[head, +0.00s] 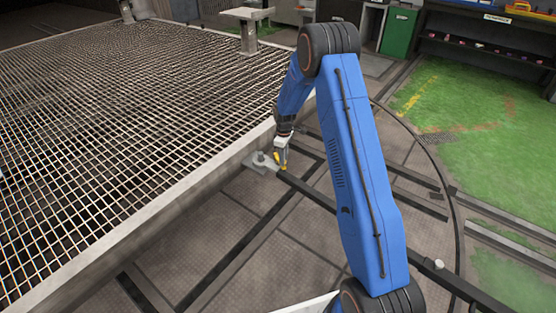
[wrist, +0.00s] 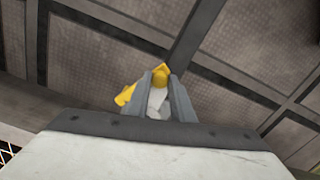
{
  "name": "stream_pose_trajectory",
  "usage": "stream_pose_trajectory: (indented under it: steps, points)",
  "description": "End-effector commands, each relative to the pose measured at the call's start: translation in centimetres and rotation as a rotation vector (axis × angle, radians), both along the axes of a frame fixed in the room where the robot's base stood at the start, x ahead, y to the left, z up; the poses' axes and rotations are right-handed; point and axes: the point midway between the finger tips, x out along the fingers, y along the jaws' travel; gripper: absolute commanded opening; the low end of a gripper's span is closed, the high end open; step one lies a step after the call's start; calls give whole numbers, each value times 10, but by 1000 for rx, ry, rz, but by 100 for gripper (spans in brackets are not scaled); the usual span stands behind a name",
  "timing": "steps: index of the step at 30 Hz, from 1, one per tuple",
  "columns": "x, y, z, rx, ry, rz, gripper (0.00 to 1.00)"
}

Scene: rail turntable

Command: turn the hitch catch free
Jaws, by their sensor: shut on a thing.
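The hitch catch is a small yellow part (wrist: 126,95) with a grey piece, at the edge of the mesh-decked platform. In the wrist view my gripper (wrist: 160,88) has its two grey fingers on either side of the catch, shut on it. In the head view my gripper (head: 281,158) reaches down to the yellow catch beside a grey hitch plate (head: 262,162). The fingers hide part of the catch, and its exact angle cannot be told.
The mesh-decked platform (head: 120,225) fills the left. Dark rails (head: 240,262) cross the plated floor below. A green bin (head: 398,32) and a shelf with small items stand at the back right. Green floor (head: 485,150) on the right is clear.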

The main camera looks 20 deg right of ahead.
Motion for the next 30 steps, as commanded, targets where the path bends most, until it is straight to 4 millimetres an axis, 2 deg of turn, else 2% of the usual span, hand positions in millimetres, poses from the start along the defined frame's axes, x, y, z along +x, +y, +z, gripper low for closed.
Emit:
stream_pose_trajectory:
  steps: [6,15,30]
  points:
    - [4,-20,0,0,0,193,0]
    - [13,-38,0,0,0,405,0]
    - [20,-48,0,0,-2,532,0]
